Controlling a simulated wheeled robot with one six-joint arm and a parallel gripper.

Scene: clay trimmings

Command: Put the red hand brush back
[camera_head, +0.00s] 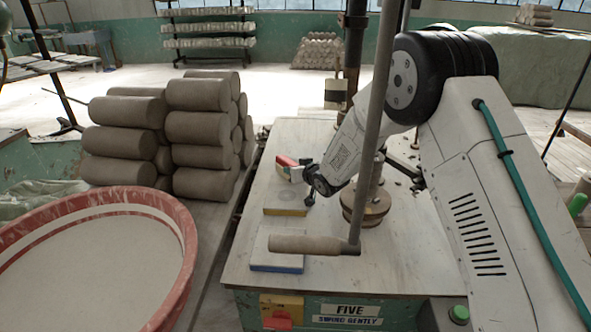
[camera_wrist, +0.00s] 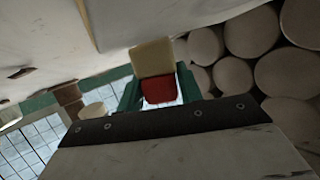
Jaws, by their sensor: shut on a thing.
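The red hand brush (camera_head: 286,160) shows small in the head view, at the end of my arm near the left side of the worktable. In the wrist view the brush (camera_wrist: 159,89) has a red body and a cream block-shaped part beyond it. My gripper (camera_wrist: 158,98) has green fingers, one on each side of the red body, and is shut on it. In the head view my gripper (camera_head: 293,169) is partly hidden by the brush and wrist. I cannot tell its exact height over the table.
The pale worktable (camera_head: 240,245) carries a yellow-edged slab (camera_head: 285,211) and a blue-edged slab (camera_head: 277,262) at its left. A rod with a wooden handle (camera_head: 305,244) crosses in front. A round wooden piece (camera_head: 366,208) stands right. Stacked clay cylinders (camera_head: 205,127) lie left, behind a red-rimmed tub (camera_head: 187,240).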

